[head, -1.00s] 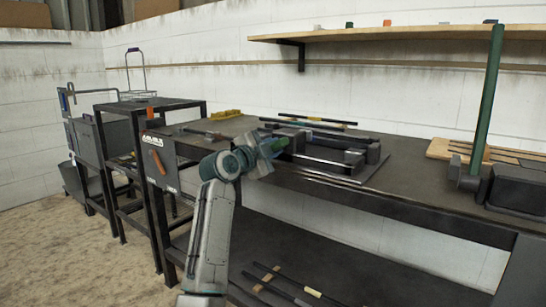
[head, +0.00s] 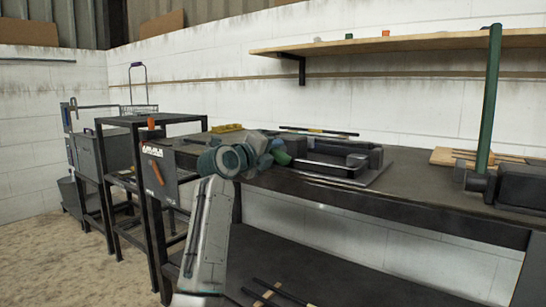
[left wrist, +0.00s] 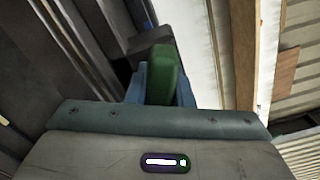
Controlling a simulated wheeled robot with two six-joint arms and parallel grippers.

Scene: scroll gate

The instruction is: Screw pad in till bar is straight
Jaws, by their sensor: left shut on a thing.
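My left gripper (head: 279,157) is at the left end of a black frame-like jig (head: 362,159) on the workbench. In the left wrist view its blue fingers are shut on a green block-like part (left wrist: 163,72), which may be a handle or knob. The green part also shows in the head view (head: 284,158), beside the jig. I cannot tell whether it is joined to the jig. The arm and gripper hide the jig's left end. I cannot make out the pad, or tell which bar is in the jig and whether it is straight. My right gripper is not in view.
A dark bar with a yellow mark (head: 317,131) lies behind the jig. A black vise-like block (head: 520,188) with a tall green post (head: 489,95) stands at the right. More bars (head: 277,293) lie on the lower shelf. A yellow part (head: 226,128) sits at the back left.

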